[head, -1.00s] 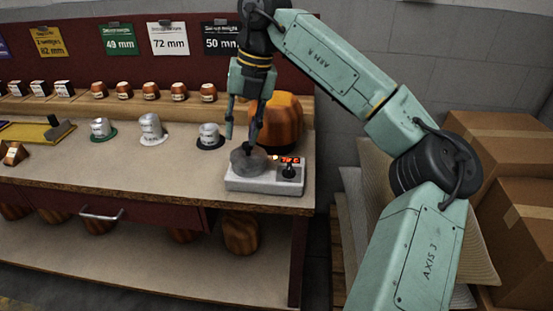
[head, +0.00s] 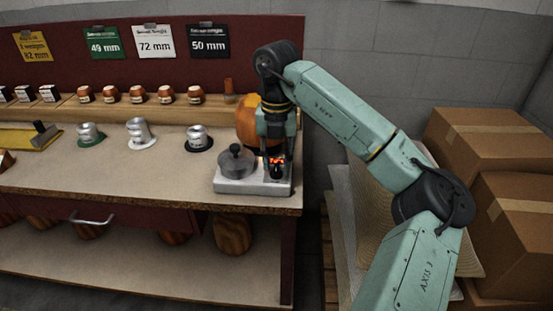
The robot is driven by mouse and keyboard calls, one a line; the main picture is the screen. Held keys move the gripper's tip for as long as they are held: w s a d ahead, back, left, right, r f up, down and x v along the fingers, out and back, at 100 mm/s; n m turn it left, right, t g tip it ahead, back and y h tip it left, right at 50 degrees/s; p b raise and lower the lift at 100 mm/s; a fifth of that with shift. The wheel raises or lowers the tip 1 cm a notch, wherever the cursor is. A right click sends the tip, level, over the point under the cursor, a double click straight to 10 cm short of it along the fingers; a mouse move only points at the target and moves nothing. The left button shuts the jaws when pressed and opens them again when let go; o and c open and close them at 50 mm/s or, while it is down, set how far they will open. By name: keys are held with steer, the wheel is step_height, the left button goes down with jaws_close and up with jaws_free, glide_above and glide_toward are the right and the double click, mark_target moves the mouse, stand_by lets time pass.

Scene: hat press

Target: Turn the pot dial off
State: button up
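The pot (head: 236,162) is a grey lidded vessel with a dark knob, on the left of a pale heater base (head: 228,187) at the bench's right end. The black dial (head: 277,172) is on the right of that base, below a red lit display (head: 274,160). The display is partly covered and I cannot read it. My gripper (head: 276,152) points down over the dial and display side, with fingers apart and nothing seen between them. Whether a fingertip touches the dial is unclear.
An orange-brown wooden block (head: 246,126) stands behind the pot, close to my gripper. Small metal hats (head: 197,138) stand on the bench (head: 120,185) to the left. Cardboard boxes (head: 490,150) are stacked at the right.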

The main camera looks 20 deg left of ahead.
steer(key=shift+f, duration=0.25)
jaws_close()
stand_by(0.4)
